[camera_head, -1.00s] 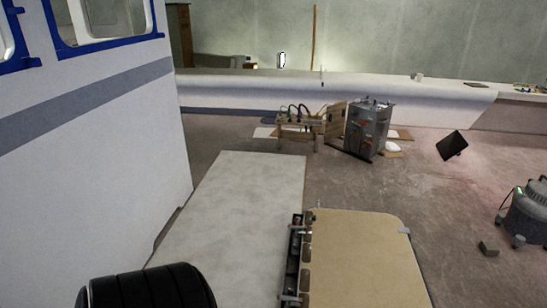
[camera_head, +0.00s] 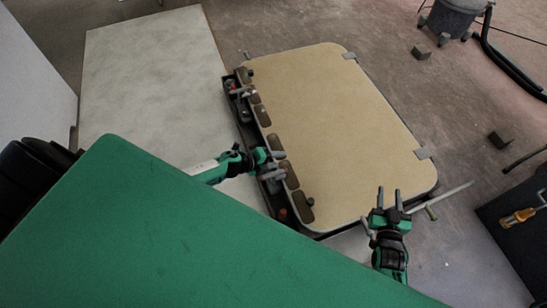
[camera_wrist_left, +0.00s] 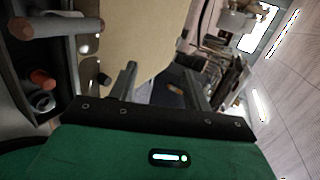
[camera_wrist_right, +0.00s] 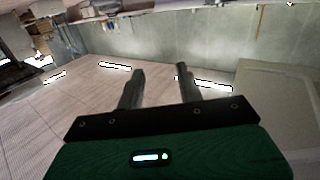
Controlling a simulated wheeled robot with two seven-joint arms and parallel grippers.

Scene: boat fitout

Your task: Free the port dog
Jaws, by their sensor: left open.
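A tan hatch panel (camera_head: 335,125) with rounded corners lies flat. A dark channel with brown pads (camera_head: 257,113) runs along its left edge and holds lever-like fittings. One fitting (camera_head: 240,91) is at the far end; another near the close end is partly hidden by my left gripper. I cannot tell which is the port dog. My left gripper (camera_head: 276,162) is open over the near part of the channel. The left wrist view shows a brown-ended bar (camera_wrist_left: 60,28) and an orange knob (camera_wrist_left: 42,78) beside the empty fingers. My right gripper (camera_head: 389,196) is open and empty near the panel's near right corner.
A pale board (camera_head: 150,90) lies left of the channel. Grey clips (camera_head: 424,153) sit on the panel's right edge. A thin rod (camera_head: 440,196) sticks out by its near corner. A green surface (camera_head: 160,235) fills the lower left. Dark blocks (camera_head: 499,139) lie on the floor at right.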

